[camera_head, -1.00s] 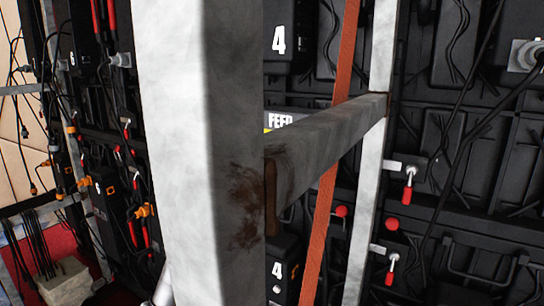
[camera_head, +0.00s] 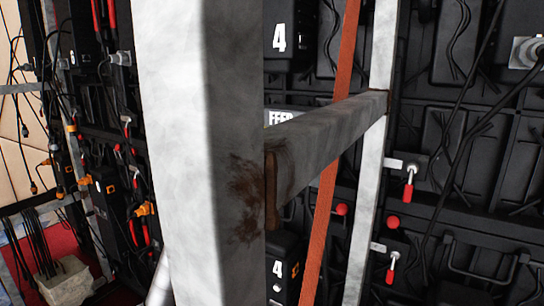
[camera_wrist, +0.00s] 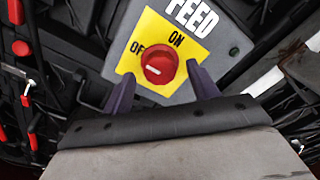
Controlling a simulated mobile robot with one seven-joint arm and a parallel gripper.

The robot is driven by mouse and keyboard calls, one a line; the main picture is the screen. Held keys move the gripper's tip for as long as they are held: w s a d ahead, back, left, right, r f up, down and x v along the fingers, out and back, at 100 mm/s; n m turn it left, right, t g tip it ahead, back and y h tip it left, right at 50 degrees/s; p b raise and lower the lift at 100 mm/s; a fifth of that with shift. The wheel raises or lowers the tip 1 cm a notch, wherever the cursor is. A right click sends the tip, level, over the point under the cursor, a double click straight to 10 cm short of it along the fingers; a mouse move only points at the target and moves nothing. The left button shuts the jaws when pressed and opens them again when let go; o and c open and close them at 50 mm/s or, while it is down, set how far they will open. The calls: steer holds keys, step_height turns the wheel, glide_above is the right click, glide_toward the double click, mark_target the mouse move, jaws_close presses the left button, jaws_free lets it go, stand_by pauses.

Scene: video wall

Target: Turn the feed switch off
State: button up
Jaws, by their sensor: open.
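The feed switch is a red round knob (camera_wrist: 158,66) on a yellow plate (camera_wrist: 143,33) marked ON and OFF, with a white FEED label above. The knob's white mark points left in the wrist view, on the OFF side rather than toward ON. My gripper (camera_wrist: 161,72) is open, with one dark finger on each side of the knob; I cannot tell if they touch it. In the head view only part of the FEED label (camera_head: 284,117) shows behind a grey beam; the knob and my gripper are hidden.
A thick grey post (camera_head: 205,150) fills the middle of the head view. A slanted beam (camera_head: 335,135) and an orange strap (camera_head: 322,210) cross in front of black panels. Red-handled levers (camera_head: 409,185) and hanging cables are at the right. Cables also crowd the left.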

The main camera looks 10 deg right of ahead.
steer(key=b+v, duration=0.1)
steer(key=v, duration=1.1)
steer(key=shift+b, duration=0.4)
steer(key=shift+r, duration=0.1)
